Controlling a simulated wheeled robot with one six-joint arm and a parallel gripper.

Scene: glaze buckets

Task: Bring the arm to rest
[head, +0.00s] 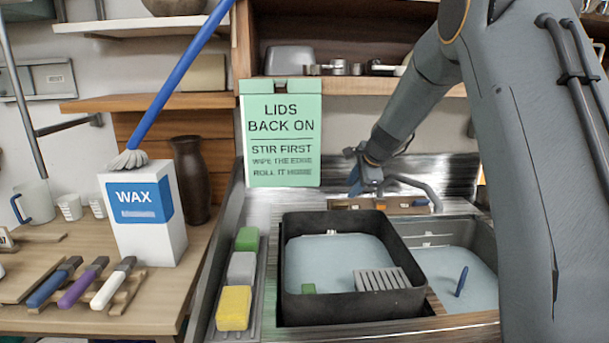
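My arm comes in from the right and reaches over the sink area, bent at the elbow. My gripper (358,183) hangs at the end of the arm, in front of the tap and to the right of the green sign. Its blue fingertips point down and sit close together in this view. I cannot tell whether the fingers are open or shut, and no held object shows clearly. It appears above and behind the black tub (292,305), apart from it.
The tub of pale liquid holds a grey ribbed block (381,279). The right basin (455,270) has a blue stick (461,282). A green sign (281,140) stands behind. Left are sponges (234,308), a WAX box (145,215), a dark vase (190,180) and brushes (84,283).

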